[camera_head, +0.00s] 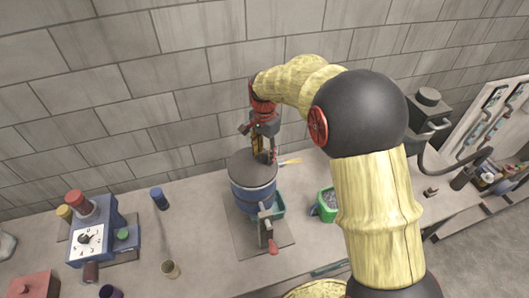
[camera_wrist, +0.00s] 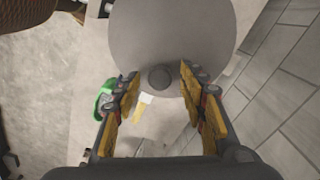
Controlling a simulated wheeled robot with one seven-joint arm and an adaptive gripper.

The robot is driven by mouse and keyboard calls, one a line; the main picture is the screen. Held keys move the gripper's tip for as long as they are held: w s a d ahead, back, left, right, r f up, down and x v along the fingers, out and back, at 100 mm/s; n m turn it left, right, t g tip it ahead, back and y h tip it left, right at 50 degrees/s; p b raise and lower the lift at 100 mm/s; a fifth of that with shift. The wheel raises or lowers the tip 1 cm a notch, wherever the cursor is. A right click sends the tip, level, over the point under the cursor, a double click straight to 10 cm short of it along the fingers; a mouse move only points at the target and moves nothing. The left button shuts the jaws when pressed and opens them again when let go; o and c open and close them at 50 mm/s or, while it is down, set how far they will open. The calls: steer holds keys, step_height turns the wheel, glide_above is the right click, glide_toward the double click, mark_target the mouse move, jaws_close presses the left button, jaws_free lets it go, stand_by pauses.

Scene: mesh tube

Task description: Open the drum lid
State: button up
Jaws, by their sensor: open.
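The drum (camera_head: 251,197) is a blue cylinder on the bench, with a flat grey lid (camera_head: 243,166) on top. The lid looks closed. In the wrist view the lid (camera_wrist: 172,35) is a large grey disc with a small dark round knob (camera_wrist: 159,78) near its lower edge. My gripper (camera_head: 264,158) is above the right part of the lid, pointing down. In the wrist view my gripper (camera_wrist: 159,76) is open, its yellow-padded fingers on either side of the knob with gaps on both sides. I cannot tell how far above the knob the fingertips are.
A red-handled clamp or crank (camera_head: 268,234) is at the drum's front. A green container (camera_head: 327,205) stands to the right, a control box (camera_head: 92,235) to the left. Small cups (camera_head: 170,269) and a blue cylinder (camera_head: 159,198) stand on the bench. A block wall is close behind.

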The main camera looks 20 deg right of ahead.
steer(key=shift+c, duration=0.9)
jaws_close()
